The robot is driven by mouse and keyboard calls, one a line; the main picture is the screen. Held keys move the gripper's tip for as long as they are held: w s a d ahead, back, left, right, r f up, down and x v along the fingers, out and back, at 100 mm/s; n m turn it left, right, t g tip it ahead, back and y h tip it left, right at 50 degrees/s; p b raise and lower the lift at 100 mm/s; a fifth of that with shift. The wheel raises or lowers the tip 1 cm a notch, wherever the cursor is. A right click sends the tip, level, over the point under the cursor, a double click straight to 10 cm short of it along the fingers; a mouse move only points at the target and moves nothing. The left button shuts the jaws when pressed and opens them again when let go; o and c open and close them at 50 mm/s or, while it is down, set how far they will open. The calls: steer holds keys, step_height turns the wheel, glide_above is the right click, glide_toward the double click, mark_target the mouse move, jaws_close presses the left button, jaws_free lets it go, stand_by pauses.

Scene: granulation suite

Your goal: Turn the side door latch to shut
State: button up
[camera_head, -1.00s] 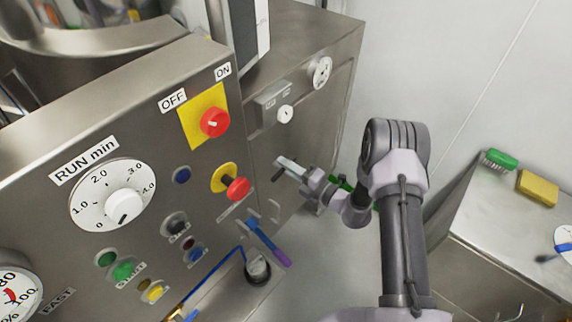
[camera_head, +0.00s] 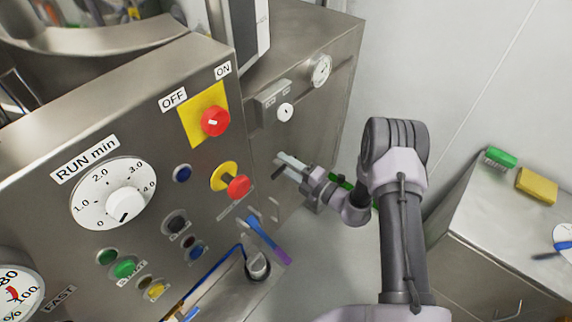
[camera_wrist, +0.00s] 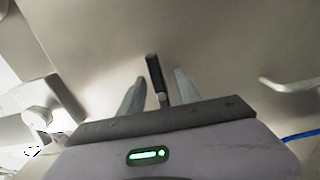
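The side door latch is a short dark lever (camera_wrist: 156,78) on the steel side panel. In the head view its dark end (camera_head: 279,173) shows beside my fingers. My gripper (camera_head: 288,163) is at the panel, low on the machine's side. In the wrist view, my gripper (camera_wrist: 160,82) has its two grey fingers apart, one on each side of the lever. I see gaps beside the lever, so the fingers do not appear closed on it. Whether a finger touches it, I cannot tell. The lever's pivot is partly hidden.
A pale bent handle (camera_wrist: 290,85) is on the panel to the right in the wrist view. The control panel with a red OFF/ON knob (camera_head: 215,121) stands left. A steel bench (camera_head: 490,225) with a green brush (camera_head: 501,158) and yellow sponge (camera_head: 537,185) is right.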

steer(key=p+v, duration=0.2)
steer(key=v, duration=1.5)
steer(key=shift+s+d, duration=0.2)
steer(key=s+a+r+n+g+h+b, duration=0.1)
steer(key=s+a+r+n+g, duration=0.3)
steer(key=n, duration=0.3)
steer(key=s+a+r+n+g+h+b, duration=0.1)
steer(key=s+a+r+n+g+b, duration=0.2)
steer(key=r+n, duration=0.4)
steer(key=s+a+r+n+g, duration=0.25)
steer(key=r+n+g, duration=0.2)
steer(key=n, duration=0.35)
steer(key=s+d+r+n+t+h+b, duration=0.4)
steer(key=s+n+h, duration=0.6)
steer(key=n, duration=0.7)
steer(key=s+d+r+t, duration=0.1)
steer(key=d+r+t, duration=0.1)
steer(key=d, duration=0.1)
steer(key=shift+s+d+r+n, duration=0.25)
steer(key=shift+s+n, duration=0.05)
steer(key=shift+s, duration=0.05)
